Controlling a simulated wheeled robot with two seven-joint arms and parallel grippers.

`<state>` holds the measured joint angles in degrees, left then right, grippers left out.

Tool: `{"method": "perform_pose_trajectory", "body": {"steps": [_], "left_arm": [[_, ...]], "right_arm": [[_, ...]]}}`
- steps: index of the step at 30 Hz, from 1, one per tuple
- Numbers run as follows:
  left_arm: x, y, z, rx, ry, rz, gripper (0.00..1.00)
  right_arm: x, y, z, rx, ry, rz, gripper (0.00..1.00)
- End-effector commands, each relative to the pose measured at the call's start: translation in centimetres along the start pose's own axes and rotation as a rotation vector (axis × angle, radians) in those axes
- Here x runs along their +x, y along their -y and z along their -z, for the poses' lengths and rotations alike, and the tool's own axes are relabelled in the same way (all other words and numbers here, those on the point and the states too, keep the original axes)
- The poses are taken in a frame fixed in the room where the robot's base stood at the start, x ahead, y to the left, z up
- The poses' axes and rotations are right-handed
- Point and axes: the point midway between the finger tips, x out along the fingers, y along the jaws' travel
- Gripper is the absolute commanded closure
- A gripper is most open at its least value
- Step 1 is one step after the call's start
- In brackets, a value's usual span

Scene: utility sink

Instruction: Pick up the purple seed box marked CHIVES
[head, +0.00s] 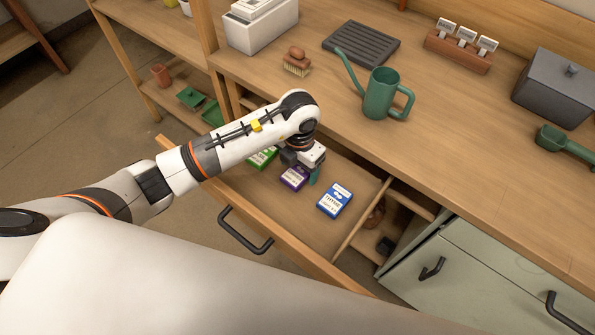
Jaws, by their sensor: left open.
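The purple seed box (294,178) lies in the open wooden drawer, between a green box on its left and a blue box on its right. Its label is too small to read, and its upper part is partly hidden by my gripper. My left gripper (314,174) is open and reaches down into the drawer, close above the purple box's right side. I cannot tell whether it touches the box. My right gripper is not in view.
The blue box marked THYME (335,200) and the green box (262,159) lie close on either side. The drawer's front (285,255) with its black handle (245,232) stands out toward me. A green watering can (380,95) stands on the bench above.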

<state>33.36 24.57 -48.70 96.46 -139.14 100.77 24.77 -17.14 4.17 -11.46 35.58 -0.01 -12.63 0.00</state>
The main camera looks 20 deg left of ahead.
Motion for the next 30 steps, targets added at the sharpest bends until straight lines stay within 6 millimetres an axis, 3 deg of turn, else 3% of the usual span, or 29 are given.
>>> {"method": "perform_pose_trajectory", "body": {"steps": [10,18,19,26,30], "left_arm": [[1.0,0.0,0.0,0.000,-0.001,0.001,0.27],[0.9,0.0,0.0,0.000,-0.001,0.001,0.71],[0.9,0.0,0.0,0.000,-0.001,0.001,0.73],[0.8,0.1,0.0,0.000,-0.001,0.001,0.73],[-0.6,0.1,0.1,0.002,-0.005,0.001,0.73]], "right_arm": [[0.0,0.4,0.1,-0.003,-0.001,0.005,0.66],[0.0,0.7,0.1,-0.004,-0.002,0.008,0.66],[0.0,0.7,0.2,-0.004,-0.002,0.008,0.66],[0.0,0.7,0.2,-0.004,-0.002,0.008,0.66],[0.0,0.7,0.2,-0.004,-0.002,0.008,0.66]]}}
